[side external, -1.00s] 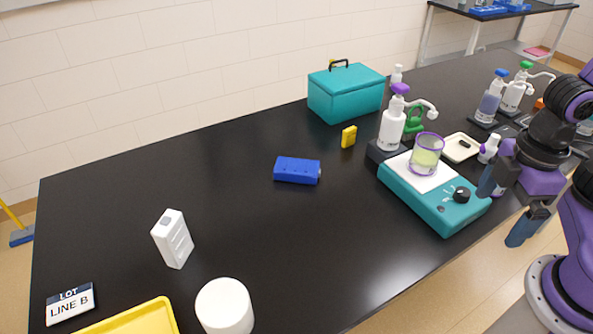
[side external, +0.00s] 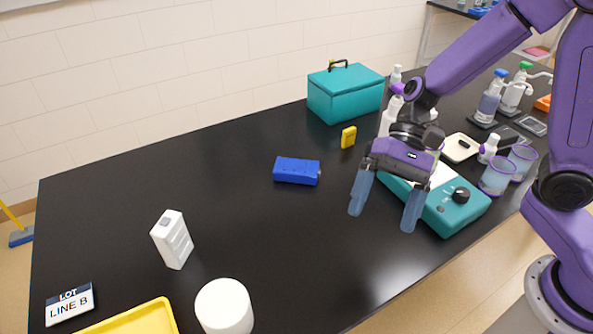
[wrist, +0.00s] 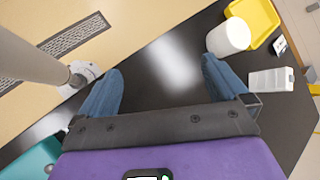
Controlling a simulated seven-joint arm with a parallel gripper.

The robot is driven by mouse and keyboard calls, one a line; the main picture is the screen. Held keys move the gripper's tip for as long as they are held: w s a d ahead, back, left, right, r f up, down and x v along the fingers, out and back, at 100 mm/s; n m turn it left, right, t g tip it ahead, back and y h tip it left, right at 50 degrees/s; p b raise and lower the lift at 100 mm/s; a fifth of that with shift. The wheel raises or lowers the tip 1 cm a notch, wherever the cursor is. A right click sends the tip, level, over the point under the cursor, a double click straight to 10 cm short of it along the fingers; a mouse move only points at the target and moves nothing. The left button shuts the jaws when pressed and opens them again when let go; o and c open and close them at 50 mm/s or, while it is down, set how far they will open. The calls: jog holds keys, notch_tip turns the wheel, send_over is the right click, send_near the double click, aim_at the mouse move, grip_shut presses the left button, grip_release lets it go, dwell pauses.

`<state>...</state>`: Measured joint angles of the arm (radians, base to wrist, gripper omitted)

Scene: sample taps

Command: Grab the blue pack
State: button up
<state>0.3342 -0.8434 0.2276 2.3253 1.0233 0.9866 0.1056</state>
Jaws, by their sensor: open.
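The blue pack (side external: 297,171) lies on the black table near its middle in the side external view. My gripper (side external: 384,217) is open and empty above the table, to the right of the pack and apart from it, with its two blue fingers pointing down. In the wrist view my gripper (wrist: 160,90) also shows open with nothing between the fingers. The blue pack does not show in the wrist view.
A teal stirrer or scale (side external: 455,207) with pump bottles stands right behind my gripper. A teal box (side external: 345,94) and a small yellow block (side external: 348,137) are farther back. A white box (side external: 172,239), white cylinder (side external: 224,306) and yellow tray (side external: 140,318) are at the front left.

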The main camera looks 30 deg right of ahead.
jog(key=w+a+f+m+t+y, duration=0.1)
jog(key=w+a+m+t+y, duration=0.15)
jog(key=w+m, duration=0.45)
jog(key=m+t, duration=1.1)
jog(key=m, duration=0.4)
send_over(307, 167)
jog(key=s+d, duration=0.2)
jog(key=d, duration=0.1)
notch_tip(307, 167, down, 6)
jog(key=shift+t, duration=0.25)
notch_tip(307, 167, down, 7)
jog(key=shift+s+a+f, duration=0.1)
jog(key=shift+a, duration=0.05)
jog(key=shift+x, duration=2.5)
jog(key=c, duration=1.2)
